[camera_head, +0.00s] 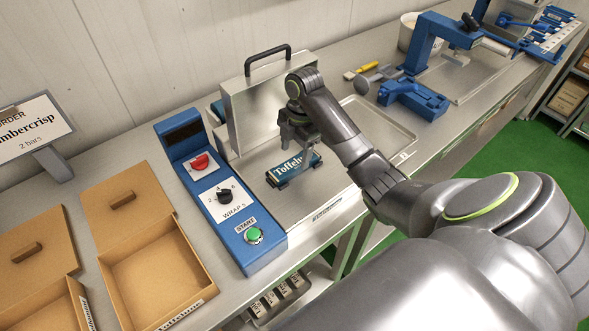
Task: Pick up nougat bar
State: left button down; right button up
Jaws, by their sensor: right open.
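A wrapped bar (290,172) in dark blue with white lettering, which reads "Toffel" where it shows, lies on the metal bed of the wrapping machine (255,187). My right gripper (301,150) is directly over the bar and points down, with its fingers close to it. The gripper hides part of the bar's right end. It is open, and I cannot tell whether the fingers touch the bar. My left gripper is not in view.
The machine's raised metal lid (262,95) stands behind the gripper. Its blue panel (215,185) with knobs and a green start button is to the left. Open cardboard boxes (190,285) stand at left. A metal tray (385,132) and blue tools (412,98) are at right.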

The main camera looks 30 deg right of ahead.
aim_at(295, 163)
notch_tip(295, 163, down, 4)
jog(key=shift+f, duration=0.15)
jog(key=c, duration=1.2)
jog(key=shift+c, duration=0.2)
